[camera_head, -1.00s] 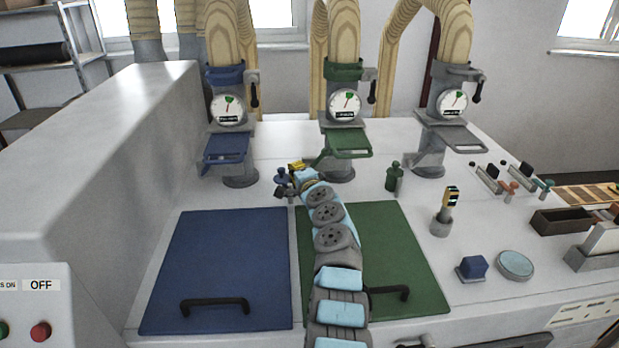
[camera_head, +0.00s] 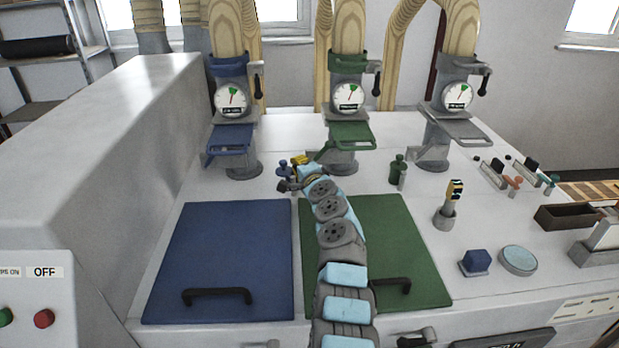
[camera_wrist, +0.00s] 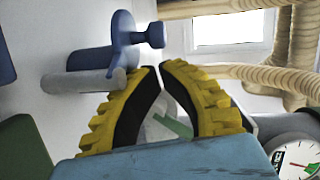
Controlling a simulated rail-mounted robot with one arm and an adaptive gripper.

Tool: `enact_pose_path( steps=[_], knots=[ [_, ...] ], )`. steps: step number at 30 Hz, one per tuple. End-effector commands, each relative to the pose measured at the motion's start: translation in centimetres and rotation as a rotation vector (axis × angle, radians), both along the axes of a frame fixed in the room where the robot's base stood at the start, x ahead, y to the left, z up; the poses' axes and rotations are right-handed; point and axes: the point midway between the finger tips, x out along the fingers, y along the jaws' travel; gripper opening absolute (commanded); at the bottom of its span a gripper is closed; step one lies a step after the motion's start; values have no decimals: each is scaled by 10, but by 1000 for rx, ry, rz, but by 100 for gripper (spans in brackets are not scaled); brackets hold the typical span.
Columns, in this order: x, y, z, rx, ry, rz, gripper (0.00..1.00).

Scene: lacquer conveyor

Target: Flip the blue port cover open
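A flat blue cover (camera_head: 222,255) with a black handle (camera_head: 217,293) lies shut on the white machine top, left of a similar green one. A smaller blue flap (camera_head: 231,138) juts from the blue-collared pipe behind it. I cannot tell which of the two is the port cover. My gripper (camera_head: 297,163) is beyond the flat covers, right of the blue flap and apart from both. In the wrist view its yellow fingers (camera_wrist: 161,67) meet almost at the tips, with nothing held. A small blue knob fitting (camera_wrist: 120,50) with a grey bar is close beside the fingertips; it also shows in the head view (camera_head: 284,169).
The green cover (camera_head: 405,255) lies partly under my arm. A green-collared pipe's flap (camera_head: 352,133) is behind my gripper. A green knob (camera_head: 397,170), a yellow-topped tool (camera_head: 452,200), a blue block (camera_head: 476,262) and a round pad (camera_head: 518,260) stand to the right.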

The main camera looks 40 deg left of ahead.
Motion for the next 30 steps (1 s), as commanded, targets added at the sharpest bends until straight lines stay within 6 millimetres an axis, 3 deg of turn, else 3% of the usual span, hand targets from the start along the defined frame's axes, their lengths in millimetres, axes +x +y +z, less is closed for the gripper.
enact_pose_path(
  steps=[30],
  knots=[
    [-29, -52, 7, 4, 2, -3, 0]
  ],
)
